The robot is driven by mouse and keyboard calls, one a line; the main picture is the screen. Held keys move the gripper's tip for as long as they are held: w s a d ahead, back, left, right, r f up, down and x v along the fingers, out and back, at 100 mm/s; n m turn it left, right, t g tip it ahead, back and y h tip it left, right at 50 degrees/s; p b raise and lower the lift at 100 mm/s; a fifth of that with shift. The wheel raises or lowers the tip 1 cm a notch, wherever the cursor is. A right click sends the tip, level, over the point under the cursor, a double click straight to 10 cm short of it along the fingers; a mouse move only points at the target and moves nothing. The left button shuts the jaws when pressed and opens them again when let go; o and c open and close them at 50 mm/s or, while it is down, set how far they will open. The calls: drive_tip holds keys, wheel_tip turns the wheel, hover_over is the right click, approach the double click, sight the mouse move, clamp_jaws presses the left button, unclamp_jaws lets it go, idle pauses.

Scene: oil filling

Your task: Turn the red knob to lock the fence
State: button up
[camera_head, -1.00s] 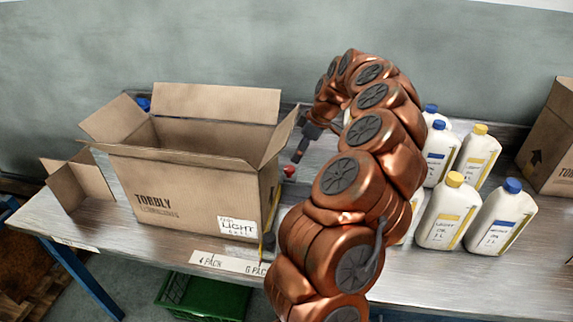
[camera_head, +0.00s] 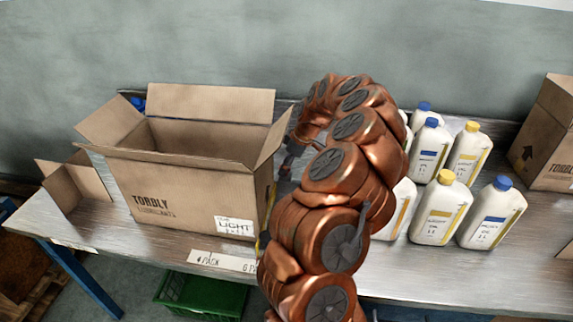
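The red knob does not show now; my copper-coloured arm and the open box's right flap cover the place where it was. My gripper (camera_head: 290,160) is mostly hidden behind my arm, just right of the open cardboard box (camera_head: 185,200); only a dark part of it shows. I cannot tell whether its fingers are open, shut or touching the knob. The fence is mostly hidden; a small yellow and dark piece (camera_head: 264,240) shows at the box's lower right corner.
Several white bottles (camera_head: 440,215) with blue or yellow caps stand right of my arm. A second box (camera_head: 550,135) stands at the far right, a smaller open one (camera_head: 75,182) at the left. A green crate (camera_head: 200,296) is below the table (camera_head: 470,275).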

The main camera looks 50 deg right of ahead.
drive_tip(key=c, duration=0.8)
drive_tip(key=m+b, duration=0.1)
drive_tip(key=b, duration=0.1)
drive_tip(key=shift+f+b, duration=0.3)
drive_tip(key=shift+b, duration=0.1)
drive_tip(key=m+h+b, duration=0.1)
drive_tip(key=m+b, duration=0.1)
drive_tip(key=shift+a+t+b, duration=0.1)
drive_tip(key=shift+t+b, duration=0.2)
drive_tip(key=shift+b, duration=0.1)
drive_tip(key=shift+r+m+h+b, duration=0.3)
drive_tip(key=shift+m+b, duration=0.25)
drive_tip(key=shift+m, duration=0.15)
drive_tip(key=o, duration=1.1)
drive_tip(key=shift+o, duration=0.2)
drive_tip(key=shift+r, duration=0.1)
drive_tip(key=v, duration=1.2)
